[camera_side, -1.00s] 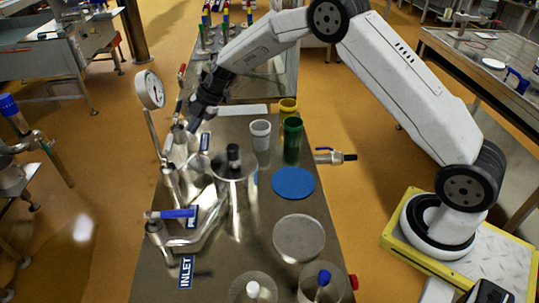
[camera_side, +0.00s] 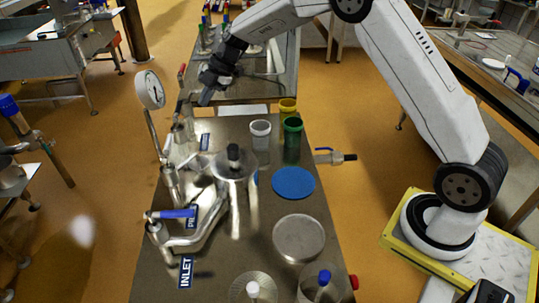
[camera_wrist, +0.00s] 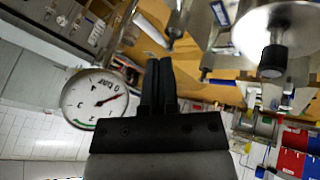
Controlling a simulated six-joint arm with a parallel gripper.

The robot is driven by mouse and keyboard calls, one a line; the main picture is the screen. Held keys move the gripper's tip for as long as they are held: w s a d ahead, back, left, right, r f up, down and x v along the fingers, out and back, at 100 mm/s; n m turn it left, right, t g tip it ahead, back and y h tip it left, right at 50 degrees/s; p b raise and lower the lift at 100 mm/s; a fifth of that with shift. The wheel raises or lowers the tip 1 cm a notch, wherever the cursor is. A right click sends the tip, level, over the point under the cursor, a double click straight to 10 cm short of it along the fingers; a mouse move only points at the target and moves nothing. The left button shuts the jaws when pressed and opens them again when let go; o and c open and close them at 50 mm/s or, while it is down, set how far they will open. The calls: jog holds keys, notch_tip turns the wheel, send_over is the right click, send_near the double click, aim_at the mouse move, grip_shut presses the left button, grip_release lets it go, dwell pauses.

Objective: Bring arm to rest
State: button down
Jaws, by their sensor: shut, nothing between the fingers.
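My gripper (camera_side: 206,96) is above the far left part of the steel table (camera_side: 258,215), beside and to the right of the pressure gauge in the side view. It points down and is tilted. In the wrist view its two dark fingers (camera_wrist: 158,85) are close together with nothing between them. My gripper is clear of the table and touches nothing that I can make out.
A pressure gauge (camera_side: 149,90) stands left of my gripper. Steel piping with a blue-handled valve (camera_side: 172,213) and a black-knobbed vessel (camera_side: 234,168) stand below. A blue disc (camera_side: 294,183) lies nearer.

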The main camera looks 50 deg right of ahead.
jog(key=s+d+f+m+h, duration=0.1)
jog(key=s+f+m+h, duration=0.1)
jog(key=s+m, duration=0.8)
jog(key=s+d+f+m+h, duration=0.1)
jog(key=s+f+m+h, duration=0.1)
jog(key=s+m, duration=0.9)
jog(key=s+h, duration=0.1)
jog(key=s, duration=0.9)
jog(key=shift+s+d+h, duration=0.15)
jog(key=shift+s+h, duration=0.15)
jog(key=shift+h, duration=0.1)
